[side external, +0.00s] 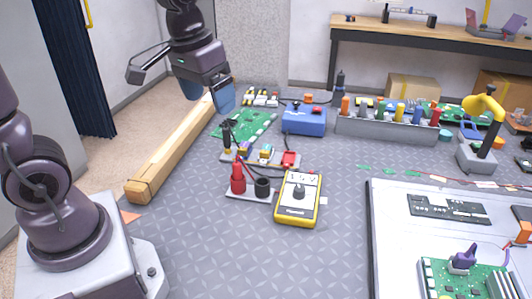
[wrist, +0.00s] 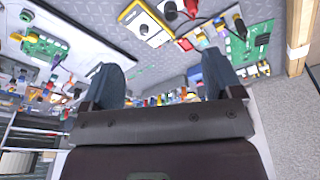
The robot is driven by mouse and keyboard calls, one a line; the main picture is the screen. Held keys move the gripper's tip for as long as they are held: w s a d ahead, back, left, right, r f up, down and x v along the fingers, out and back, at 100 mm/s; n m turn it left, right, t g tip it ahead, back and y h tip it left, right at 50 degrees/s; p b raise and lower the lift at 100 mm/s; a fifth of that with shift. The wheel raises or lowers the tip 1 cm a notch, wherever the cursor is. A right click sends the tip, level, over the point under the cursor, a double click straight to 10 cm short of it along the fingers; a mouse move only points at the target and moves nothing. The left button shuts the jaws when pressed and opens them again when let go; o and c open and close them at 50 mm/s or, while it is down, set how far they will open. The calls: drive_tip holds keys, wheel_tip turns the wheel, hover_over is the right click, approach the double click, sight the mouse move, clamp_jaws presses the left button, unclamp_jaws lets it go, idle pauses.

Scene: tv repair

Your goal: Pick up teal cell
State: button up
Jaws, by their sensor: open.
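My gripper (side external: 208,97) hangs above the far left part of the grey work surface, near the wooden beam, with its two blue fingers apart and nothing between them. In the wrist view my gripper (wrist: 161,78) also shows spread, empty fingers. I cannot single out the teal cell for certain. A small teal piece (side external: 446,134) lies right of the rack. My gripper is well left of both, touching neither.
A wooden beam (side external: 168,158) runs along the left edge. A green circuit board (side external: 243,124), a blue box (side external: 304,120) and a yellow multimeter (side external: 298,198) with probes stand mid-surface. A large light panel (side external: 395,240) lies at the right. The front middle is clear.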

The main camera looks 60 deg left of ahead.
drive_tip(key=w+a+f+n+g, duration=0.2)
drive_tip(key=w+a+f+n, duration=0.55)
drive_tip(key=w, duration=0.35)
drive_tip(key=n, duration=1.1)
hover_over(266, 152)
drive_tip(key=s+a, duration=0.2)
wheel_tip(266, 152, down, 11)
wheel_tip(266, 152, up, 2)
drive_tip(key=w+n, duration=0.2)
drive_tip(key=n, duration=0.4)
drive_tip(key=shift+m, duration=0.25)
drive_tip(key=f, duration=0.7)
drive_tip(key=shift+w+a, duration=0.15)
drive_tip(key=shift+a, duration=0.25)
drive_tip(key=shift+d+f, duration=0.2)
drive_tip(key=shift+f, duration=2.55)
drive_tip(key=shift+c, duration=0.4)
drive_tip(key=c, duration=0.9)
